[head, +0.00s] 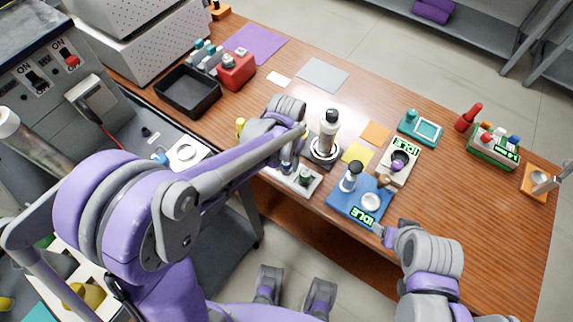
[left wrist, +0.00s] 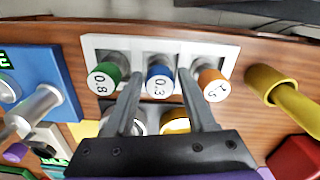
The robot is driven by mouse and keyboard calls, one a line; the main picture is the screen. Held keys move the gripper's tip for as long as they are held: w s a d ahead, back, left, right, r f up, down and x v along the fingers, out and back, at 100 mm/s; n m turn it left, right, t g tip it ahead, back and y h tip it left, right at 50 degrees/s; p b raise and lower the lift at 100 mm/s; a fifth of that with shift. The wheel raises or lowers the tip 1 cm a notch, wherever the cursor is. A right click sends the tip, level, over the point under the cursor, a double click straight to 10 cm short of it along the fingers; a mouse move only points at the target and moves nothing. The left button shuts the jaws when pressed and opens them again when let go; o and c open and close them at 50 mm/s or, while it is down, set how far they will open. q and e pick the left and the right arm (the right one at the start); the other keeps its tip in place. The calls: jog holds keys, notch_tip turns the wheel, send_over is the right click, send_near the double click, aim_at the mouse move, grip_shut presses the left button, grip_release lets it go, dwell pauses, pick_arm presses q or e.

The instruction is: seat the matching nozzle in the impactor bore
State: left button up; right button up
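A white rack (left wrist: 222,52) holds three nozzles: a green one marked 0.8 (left wrist: 103,78), a blue one marked 0.3 (left wrist: 160,80) and an orange one (left wrist: 211,84) whose mark is hard to read. In the head view the rack (head: 316,184) lies at the table's front edge, partly hidden by my left arm. My left gripper (left wrist: 158,92) is open, its fingers on either side of the blue nozzle with gaps visible. An upright black-and-white cylinder on a round base (head: 327,138), probably the impactor, stands behind the rack; its bore cannot be made out. My right gripper (head: 381,231) is near the front edge, its fingers unclear.
A blue device with an IDLE display (head: 345,204) and a beige IDLE device (head: 411,165) stand right of the rack. A black tray (head: 188,92) and red container (head: 236,70) are at the back left. A teal device (head: 420,128) stands farther right.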

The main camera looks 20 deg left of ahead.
pick_arm(q)
grip_shut()
